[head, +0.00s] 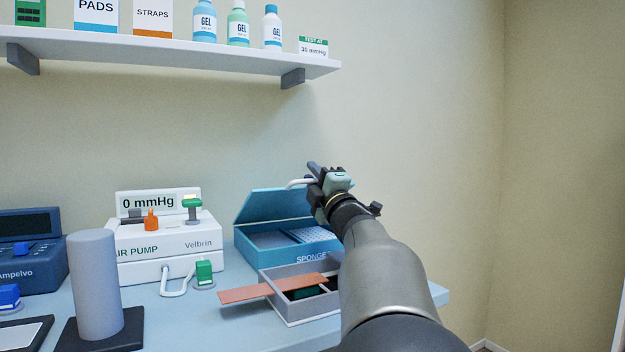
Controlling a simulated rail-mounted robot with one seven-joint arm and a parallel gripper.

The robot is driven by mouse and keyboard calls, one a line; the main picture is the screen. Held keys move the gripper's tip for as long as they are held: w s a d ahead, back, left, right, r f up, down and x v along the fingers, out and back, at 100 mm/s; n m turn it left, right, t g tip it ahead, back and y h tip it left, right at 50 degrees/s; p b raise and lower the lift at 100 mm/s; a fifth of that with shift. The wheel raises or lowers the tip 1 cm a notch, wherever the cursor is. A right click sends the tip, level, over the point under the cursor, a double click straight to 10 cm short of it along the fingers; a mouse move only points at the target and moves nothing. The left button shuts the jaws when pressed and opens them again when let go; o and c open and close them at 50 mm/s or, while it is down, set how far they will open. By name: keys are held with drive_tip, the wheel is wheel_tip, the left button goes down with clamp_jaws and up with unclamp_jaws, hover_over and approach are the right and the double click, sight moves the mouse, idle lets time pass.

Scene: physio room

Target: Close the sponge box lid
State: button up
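The blue sponge box (267,248) stands on the table, with light speckled contents in its compartments. Its lid (272,207) is raised and leans back from the rear edge. A white curved piece (297,183) shows at the lid's top edge, beside my gripper. My gripper (312,172) is at the upper right of the lid, near its top edge. Whether it touches the lid or the white piece cannot be told. The gap between its fingers is not clear from this angle. My arm hides the right side of the box and part of the lid.
A grey open box (312,312) with a brown strip (245,294) across it stands in front of the sponge box. The air pump (165,244) with a white hose and green connector (204,272) is at left. A grey cylinder (96,285) stands further left. A shelf (170,52) hangs above.

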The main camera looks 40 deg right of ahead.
drive_tip(key=shift+f, duration=0.1)
idle(0.3)
drive_tip(key=shift+s+f, duration=0.1)
drive_tip(key=shift+s, duration=0.05)
drive_tip(key=p+v, duration=0.1)
drive_tip(key=v, duration=1)
drive_tip(key=shift+s, duration=0.35)
